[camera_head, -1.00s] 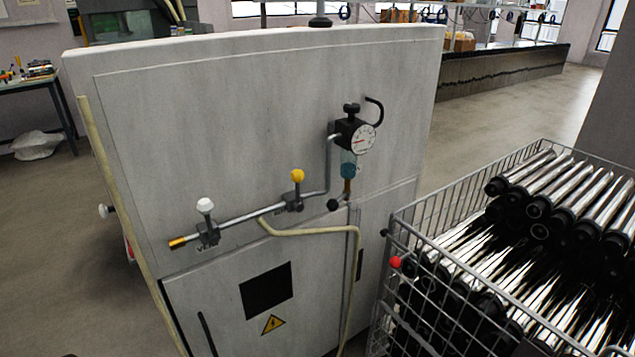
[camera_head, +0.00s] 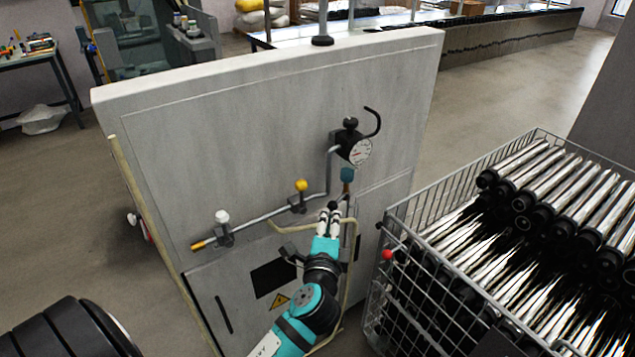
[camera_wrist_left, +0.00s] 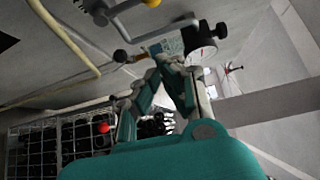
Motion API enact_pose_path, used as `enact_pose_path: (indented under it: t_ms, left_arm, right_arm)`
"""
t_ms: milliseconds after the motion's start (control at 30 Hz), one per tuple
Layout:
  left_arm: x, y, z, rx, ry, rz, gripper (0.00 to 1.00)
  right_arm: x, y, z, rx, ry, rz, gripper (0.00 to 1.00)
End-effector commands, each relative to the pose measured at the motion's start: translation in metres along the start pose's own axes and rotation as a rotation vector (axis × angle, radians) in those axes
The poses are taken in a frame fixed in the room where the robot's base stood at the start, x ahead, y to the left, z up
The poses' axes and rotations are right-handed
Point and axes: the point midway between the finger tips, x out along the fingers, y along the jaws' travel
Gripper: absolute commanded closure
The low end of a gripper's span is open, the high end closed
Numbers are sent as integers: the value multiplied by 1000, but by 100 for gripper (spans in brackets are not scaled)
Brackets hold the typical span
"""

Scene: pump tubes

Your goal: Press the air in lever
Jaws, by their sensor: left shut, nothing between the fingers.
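A grey cabinet (camera_head: 260,130) carries a pipe with a white-knobbed lever (camera_head: 222,217) and a yellow-knobbed lever (camera_head: 301,185). I cannot tell which one is the air in lever. My right gripper is out of view.
A wire crate (camera_head: 400,290) of metal tubes stands close to the right of the cabinet, with a red ball (camera_head: 388,254) at its near corner. A cream hose (camera_head: 356,250) runs down the cabinet front. Open floor (camera_head: 60,220) lies to the left.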

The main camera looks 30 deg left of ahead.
Motion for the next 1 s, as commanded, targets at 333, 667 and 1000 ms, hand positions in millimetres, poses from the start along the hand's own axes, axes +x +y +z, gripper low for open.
enact_pose_path:
  t_ms: [333, 667, 1000]
  left_arm:
    - [0, -6, 2, 4, -6, -12, 100]
    - [38, -10, 2, 5, -6, -13, 100]
    - [98, -10, 10, 7, -7, -8, 100]
  right_arm:
    - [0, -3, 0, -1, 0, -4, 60]
    - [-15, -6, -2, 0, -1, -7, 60]
    - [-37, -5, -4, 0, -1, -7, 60]
